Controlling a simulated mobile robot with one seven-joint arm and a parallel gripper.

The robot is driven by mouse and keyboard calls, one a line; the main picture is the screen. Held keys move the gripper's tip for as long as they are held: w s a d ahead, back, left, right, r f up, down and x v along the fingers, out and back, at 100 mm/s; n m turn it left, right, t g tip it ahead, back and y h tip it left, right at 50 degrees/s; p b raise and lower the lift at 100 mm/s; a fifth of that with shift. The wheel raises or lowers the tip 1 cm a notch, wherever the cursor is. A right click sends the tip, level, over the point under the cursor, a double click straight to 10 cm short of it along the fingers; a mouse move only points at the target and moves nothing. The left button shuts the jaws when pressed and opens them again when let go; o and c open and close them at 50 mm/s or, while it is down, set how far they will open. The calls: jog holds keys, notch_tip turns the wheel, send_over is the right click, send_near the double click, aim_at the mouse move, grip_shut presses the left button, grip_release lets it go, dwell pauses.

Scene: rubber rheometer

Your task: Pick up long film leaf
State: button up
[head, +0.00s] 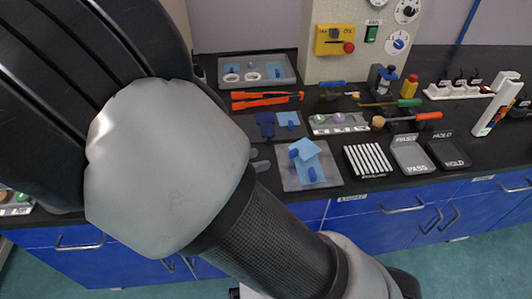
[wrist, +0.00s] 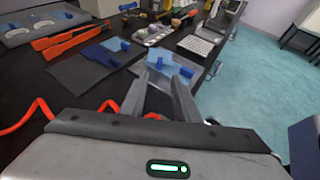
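Light blue film (head: 305,149) with darker blue tabs lies on a grey mat (head: 330,178) near the bench's front edge. In the wrist view this film (wrist: 172,64) is just beyond the fingertips of my gripper (wrist: 161,80). The two fingers are apart with nothing visible between them. I cannot tell whether they touch the film. A dark blue piece (head: 265,123) and a smaller light blue piece (head: 288,118) lie on a dark mat behind. I cannot tell by label which piece is the long leaf.
Orange tongs (head: 268,98) and a grey tray (head: 286,80) lie further back. A white ribbed rack (head: 368,160) and the PASS tray (head: 410,155) and HOLD tray (head: 449,152) stand to the right. A red coiled cord (wrist: 30,115) shows beside the gripper. The bench front drops to blue drawers.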

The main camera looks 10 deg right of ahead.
jog(key=s+d+r+m+g+y, duration=0.55)
jog(key=s+d+m, duration=0.2)
jog(key=m, duration=0.45)
jog(key=s+d+r+m+t+y, duration=0.35)
jog(key=s+r+m+y, duration=0.2)
jog(key=r+m, duration=0.55)
notch_tip(320, 180, up, 19)
jog(key=m+p, duration=0.1)
jog(key=p, duration=1.9)
jog(key=shift+w+a+t+y, duration=0.15)
jog(key=shift+w+t+y, duration=0.15)
jog(key=shift+w+t, duration=0.1)
jog(key=shift+c, duration=0.2)
